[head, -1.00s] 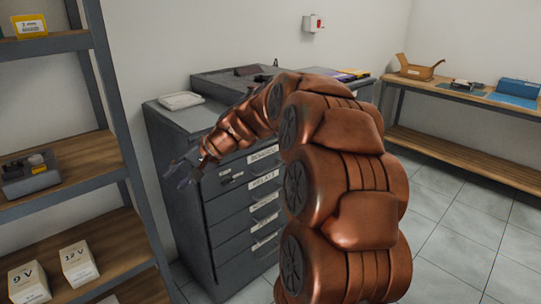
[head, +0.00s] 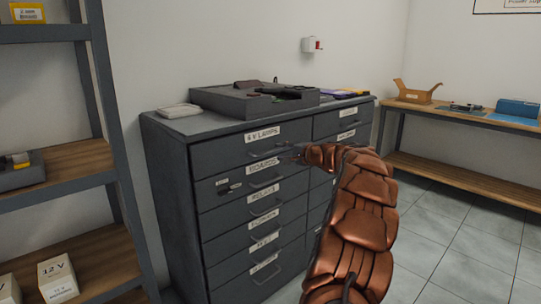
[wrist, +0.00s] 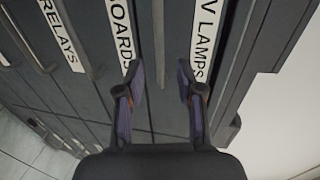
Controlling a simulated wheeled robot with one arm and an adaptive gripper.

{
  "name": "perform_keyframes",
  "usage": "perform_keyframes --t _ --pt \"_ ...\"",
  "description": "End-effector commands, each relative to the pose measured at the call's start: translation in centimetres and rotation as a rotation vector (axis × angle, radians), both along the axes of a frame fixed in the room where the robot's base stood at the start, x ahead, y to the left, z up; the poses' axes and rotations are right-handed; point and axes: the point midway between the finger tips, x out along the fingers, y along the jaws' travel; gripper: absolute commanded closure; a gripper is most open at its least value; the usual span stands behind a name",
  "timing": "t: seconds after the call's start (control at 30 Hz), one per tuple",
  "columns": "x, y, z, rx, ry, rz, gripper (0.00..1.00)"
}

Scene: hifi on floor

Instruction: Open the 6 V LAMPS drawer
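The 6 V LAMPS drawer (head: 225,152) is the top left drawer of the grey cabinet and looks shut. Its white label (head: 262,134) sits above a bar handle (head: 268,152). My gripper (head: 288,156) is at the right end of this handle in the head view. In the wrist view my gripper (wrist: 158,85) is open, with one finger towards the V LAMPS label (wrist: 204,40) and the other by the BOARDS label (wrist: 120,30). A dark bar that looks like the handle (wrist: 158,35) runs between the fingers. I cannot tell whether they touch it.
The BOARDS drawer (head: 215,188) and several more lie below. A grey tray (head: 245,103) with parts and a pale box (head: 180,111) stand on the cabinet. A shelf (head: 75,170) stands at left, a workbench (head: 450,165) at right. Floor at right is clear.

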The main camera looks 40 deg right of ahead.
Motion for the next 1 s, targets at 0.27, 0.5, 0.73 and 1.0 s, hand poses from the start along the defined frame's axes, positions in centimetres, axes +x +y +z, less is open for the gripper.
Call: perform_keyframes --t 0.27,0.5,0.73,1.0 --pt "3.7 0.0 -1.0 0.000 0.003 0.001 0.63" --pt "5.8 -0.1 -1.4 0.000 0.003 0.001 0.63" --pt "6.5 0.0 -1.4 0.002 0.001 0.003 0.63" --pt "6.5 0.0 -1.4 0.002 0.001 0.003 0.69"
